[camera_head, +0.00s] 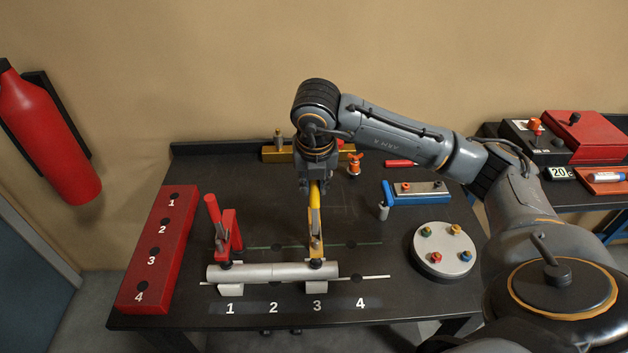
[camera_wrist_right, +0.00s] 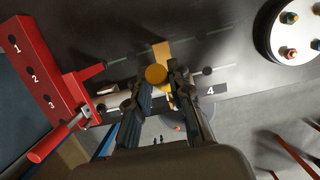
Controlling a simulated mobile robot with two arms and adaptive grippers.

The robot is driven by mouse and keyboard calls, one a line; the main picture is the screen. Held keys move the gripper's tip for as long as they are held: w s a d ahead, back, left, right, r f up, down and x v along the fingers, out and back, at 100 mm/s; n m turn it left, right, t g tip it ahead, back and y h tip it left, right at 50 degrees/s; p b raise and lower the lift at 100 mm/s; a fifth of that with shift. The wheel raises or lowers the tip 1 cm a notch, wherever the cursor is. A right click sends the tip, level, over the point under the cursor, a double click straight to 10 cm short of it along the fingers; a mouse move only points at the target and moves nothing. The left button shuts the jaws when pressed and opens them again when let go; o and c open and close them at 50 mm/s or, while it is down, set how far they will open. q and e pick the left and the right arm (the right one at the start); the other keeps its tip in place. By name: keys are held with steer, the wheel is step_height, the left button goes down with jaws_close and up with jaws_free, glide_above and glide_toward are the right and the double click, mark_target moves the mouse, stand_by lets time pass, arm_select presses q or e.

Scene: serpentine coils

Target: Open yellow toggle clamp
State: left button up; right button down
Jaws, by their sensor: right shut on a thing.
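The yellow toggle clamp (camera_head: 316,243) stands at position 3 on the dark table, behind a silver tube (camera_head: 262,273). Its yellow handle (camera_head: 315,193) points up, and its black tip appears to be at the tube. My right gripper (camera_head: 316,181) comes down from above and is shut on the handle. In the right wrist view the round handle end (camera_wrist_right: 156,74) shows between my right gripper's fingers (camera_wrist_right: 158,92). The lower clamp is partly hidden there. My left gripper is not in view.
A red toggle clamp (camera_head: 229,236) stands left, at position 1, its handle raised. A red numbered block (camera_head: 157,252) lies along the left edge. A round plate with coloured knobs (camera_head: 443,250) and a blue fixture (camera_head: 416,192) are on the right. A brass-coloured bar (camera_head: 277,154) lies behind.

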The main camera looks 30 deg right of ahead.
mark_target(314, 208)
steer(key=shift+s+a+r, duration=0.35)
steer(key=shift+s+a, duration=0.15)
steer(key=shift+s, duration=0.3)
steer(key=shift+s+a+r, duration=0.15)
steer(key=shift+s+a, duration=0.15)
steer(key=shift+s, duration=0.2)
steer(key=shift+s+a+r, duration=0.15)
steer(key=shift+s+a, duration=0.15)
steer(key=shift+s, duration=0.15)
steer(key=shift+s+a+f, duration=0.15)
steer(key=shift+s+a, duration=0.15)
steer(key=shift+s, duration=0.25)
